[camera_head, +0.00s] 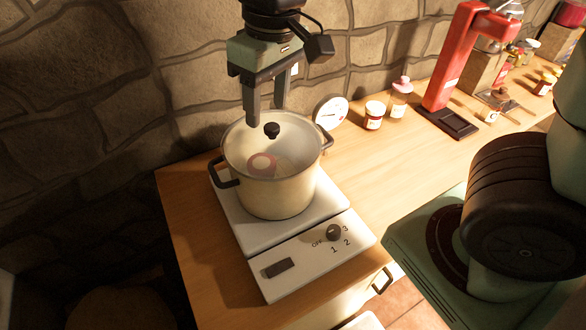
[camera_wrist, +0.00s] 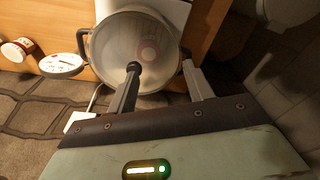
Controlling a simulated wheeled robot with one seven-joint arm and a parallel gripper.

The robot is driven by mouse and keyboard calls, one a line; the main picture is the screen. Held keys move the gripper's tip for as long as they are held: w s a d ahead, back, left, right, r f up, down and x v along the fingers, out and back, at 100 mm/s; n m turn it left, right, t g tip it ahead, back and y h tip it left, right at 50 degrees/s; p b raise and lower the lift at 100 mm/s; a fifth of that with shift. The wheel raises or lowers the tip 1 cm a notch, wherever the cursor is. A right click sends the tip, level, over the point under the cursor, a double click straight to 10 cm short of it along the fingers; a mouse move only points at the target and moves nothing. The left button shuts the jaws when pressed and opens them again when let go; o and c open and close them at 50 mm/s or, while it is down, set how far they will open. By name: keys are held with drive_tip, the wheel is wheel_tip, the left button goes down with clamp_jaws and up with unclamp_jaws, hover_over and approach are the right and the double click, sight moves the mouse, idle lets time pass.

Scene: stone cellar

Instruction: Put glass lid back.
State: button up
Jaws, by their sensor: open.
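The glass lid (camera_head: 261,148) with its black knob (camera_head: 271,129) sits on the cream pot (camera_head: 272,195); it also shows in the wrist view (camera_wrist: 120,48). The lid appears to lie flat on the rim. The pot stands on a white hot plate (camera_head: 325,205) and has two dark side handles. My gripper (camera_head: 267,116) is open above the back of the pot, fingers pointing down. In the wrist view my gripper (camera_wrist: 168,82) has its fingers apart, with the knob near the left fingertip. I cannot tell whether that finger touches the knob.
A round white dial (camera_head: 331,112) stands behind the pot to the right. A jar (camera_head: 374,115), a bottle (camera_head: 399,98) and a red stand (camera_head: 452,70) line the counter further right. The stone wall is close behind. Bare wooden counter (camera_head: 380,165) lies right of the pot.

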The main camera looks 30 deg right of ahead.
drive_tip(key=s+a+f+n, duration=0.1)
drive_tip(key=s+f, duration=0.1)
drive_tip(key=s, duration=0.5)
drive_tip(key=s+a+f+n, duration=0.1)
drive_tip(key=s+a+f, duration=0.1)
drive_tip(key=s, duration=0.5)
drive_tip(key=shift+s+f+n+g, duration=0.15)
drive_tip(key=shift+f+n+g, duration=0.2)
drive_tip(key=shift+f, duration=0.2)
wheel_tip(320, 180, down, 2)
drive_tip(key=shift+f+b, duration=0.1)
drive_tip(key=shift+b, duration=1)
